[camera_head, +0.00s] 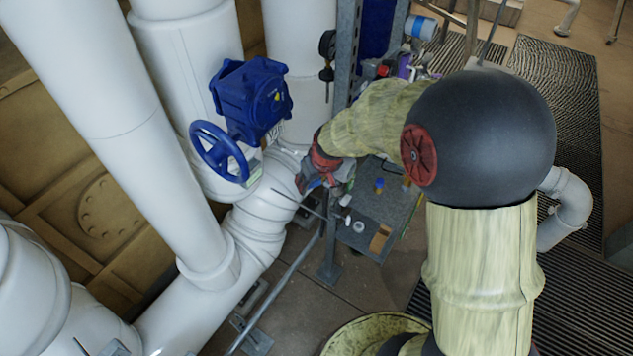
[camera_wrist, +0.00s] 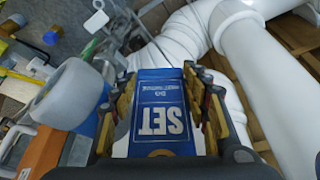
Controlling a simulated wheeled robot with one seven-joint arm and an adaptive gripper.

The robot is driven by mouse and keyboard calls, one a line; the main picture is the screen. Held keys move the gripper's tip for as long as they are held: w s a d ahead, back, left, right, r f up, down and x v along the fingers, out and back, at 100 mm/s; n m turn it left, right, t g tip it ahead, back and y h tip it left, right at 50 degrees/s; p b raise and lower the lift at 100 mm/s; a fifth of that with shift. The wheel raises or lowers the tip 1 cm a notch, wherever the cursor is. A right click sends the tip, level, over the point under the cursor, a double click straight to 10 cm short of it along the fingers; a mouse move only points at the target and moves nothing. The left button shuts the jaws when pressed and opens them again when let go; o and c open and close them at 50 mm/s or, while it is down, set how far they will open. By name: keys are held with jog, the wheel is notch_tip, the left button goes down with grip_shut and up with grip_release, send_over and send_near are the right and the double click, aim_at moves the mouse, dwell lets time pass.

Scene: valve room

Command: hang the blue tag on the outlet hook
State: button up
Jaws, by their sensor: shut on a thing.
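The blue tag (camera_wrist: 157,112) is a flat blue and white plate with "SET" on it, upside down in the wrist view. My gripper (camera_wrist: 163,78) is shut on it, with fingers along both of its sides. In the head view my gripper (camera_head: 325,178) is beside the white pipe, below and right of the blue valve. The tag's far edge points toward white pipework in the wrist view. I cannot make out the outlet hook for certain; thin rods show near my gripper.
A blue valve actuator (camera_head: 250,98) with a blue handwheel (camera_head: 218,153) stands on the white pipe (camera_head: 258,215). A grey shelf (camera_head: 360,232) with small items is right of my gripper. A metal post (camera_head: 330,255) rises beside the shelf.

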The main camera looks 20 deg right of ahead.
jog(key=w+a+f+p, duration=0.1)
jog(key=w+a, duration=0.3)
jog(key=w, duration=0.1)
jog(key=shift+w+f+p, duration=0.25)
jog(key=shift+w+p, duration=0.05)
jog(key=shift+w, duration=0.05)
dwell(0.6)
jog(key=shift+a, duration=0.15)
dwell(0.5)
jog(key=o, duration=0.9)
jog(key=v, duration=1.2)
